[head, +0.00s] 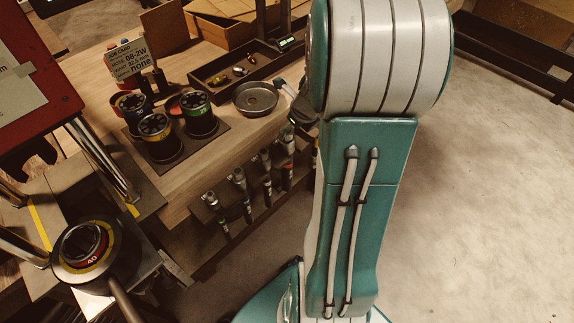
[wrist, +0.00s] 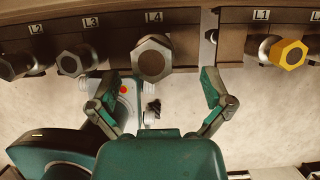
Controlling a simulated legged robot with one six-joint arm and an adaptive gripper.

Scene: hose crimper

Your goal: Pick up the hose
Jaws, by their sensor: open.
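Several hoses with metal end fittings hang in a rack along the workbench's front edge; one hose (head: 240,190) shows in the head view. In the wrist view the rack carries labels L2, L3, L4 and L1. A large hex fitting (wrist: 153,58) sits under L4, a smaller fitting (wrist: 75,62) near L3, and a gold hex fitting (wrist: 290,54) at right near L1. My gripper (wrist: 160,88) is open and empty, its fingers spread either side below the L4 fitting, apart from it. In the head view my arm hides part of the rack.
The wooden bench (head: 215,150) holds a round metal dish (head: 255,97), a parts tray (head: 225,75), several dark die pots (head: 200,115) and a job card (head: 130,58). A machine with a ring-shaped head (head: 88,250) stands at left. The floor (head: 480,200) at right is clear.

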